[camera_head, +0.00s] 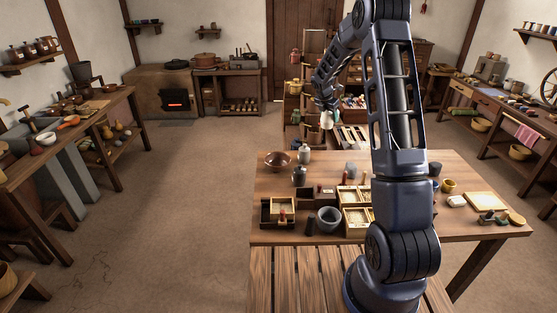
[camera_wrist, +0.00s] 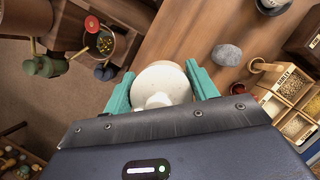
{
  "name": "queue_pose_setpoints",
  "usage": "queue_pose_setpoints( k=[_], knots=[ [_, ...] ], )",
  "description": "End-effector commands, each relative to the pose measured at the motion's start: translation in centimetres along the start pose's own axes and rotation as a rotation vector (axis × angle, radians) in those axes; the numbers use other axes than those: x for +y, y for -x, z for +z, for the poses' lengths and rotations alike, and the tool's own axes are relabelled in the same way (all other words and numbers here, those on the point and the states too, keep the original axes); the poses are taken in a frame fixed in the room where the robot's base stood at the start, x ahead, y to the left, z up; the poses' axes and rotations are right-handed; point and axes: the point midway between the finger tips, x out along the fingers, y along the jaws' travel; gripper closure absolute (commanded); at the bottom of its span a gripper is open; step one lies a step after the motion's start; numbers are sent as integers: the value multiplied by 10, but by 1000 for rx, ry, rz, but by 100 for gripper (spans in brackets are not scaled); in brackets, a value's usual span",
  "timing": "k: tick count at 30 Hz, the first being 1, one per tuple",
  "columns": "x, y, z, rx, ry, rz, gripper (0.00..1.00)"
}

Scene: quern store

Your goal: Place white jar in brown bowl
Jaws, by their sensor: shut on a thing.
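The white jar (camera_wrist: 166,84) is between the teal fingers of my gripper (camera_wrist: 160,70), seen from above in the wrist view with its round lid and knob. In the head view the jar (camera_head: 326,119) hangs under my gripper (camera_head: 326,107), held up in the air near the far edge of the table. The brown bowl (camera_head: 278,161) sits at the far left corner of the wooden table (camera_head: 352,238), to the left of and lower than the jar in the picture. I cannot make out the bowl in the wrist view.
A grey stone (camera_wrist: 227,55) lies on the table. Several wooden boxes and a grey mortar (camera_head: 329,219) fill the table's middle. Open floor lies left.

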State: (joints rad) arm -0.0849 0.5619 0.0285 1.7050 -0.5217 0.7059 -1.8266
Motion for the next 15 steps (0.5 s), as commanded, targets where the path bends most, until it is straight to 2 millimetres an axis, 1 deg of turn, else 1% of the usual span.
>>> queue_pose_setpoints(
  k=[1,5,6,12,15],
  knots=[
    [14,9,-17,-1,22,10,76],
    [44,27,-58,-1,70,31,76],
    [52,33,-70,-1,85,37,76],
    [88,62,-134,-1,155,65,76],
    [101,74,-160,-1,183,77,76]
  ],
)
